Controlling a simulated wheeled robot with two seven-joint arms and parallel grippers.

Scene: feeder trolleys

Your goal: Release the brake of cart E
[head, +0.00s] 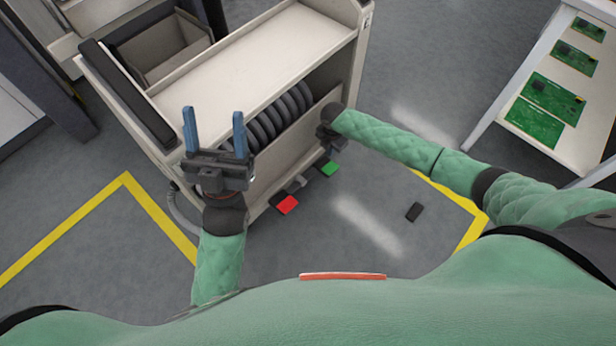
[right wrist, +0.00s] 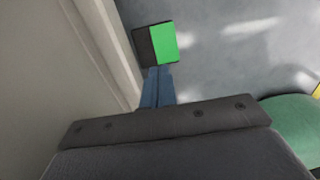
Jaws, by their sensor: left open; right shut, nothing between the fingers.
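Cart E (head: 250,55) is a beige trolley with an "E" label (head: 367,23) on its right corner post. Low at its front edge are a red pedal (head: 286,204) and a green pedal (head: 329,169). The green pedal also shows in the right wrist view (right wrist: 163,43). My right gripper (head: 328,152) is at the cart's front, just above the green pedal. Its blue fingers (right wrist: 157,82) are shut and empty, with tips close to the pedal's near edge; I cannot tell if they touch. My left gripper (head: 214,125) is open and empty, in front of the cart's left side.
Black reels (head: 275,117) stand on the cart's lower shelf. A white table (head: 555,120) with green circuit boards is at the right. Yellow lines (head: 125,185) mark the floor, which is otherwise clear in front.

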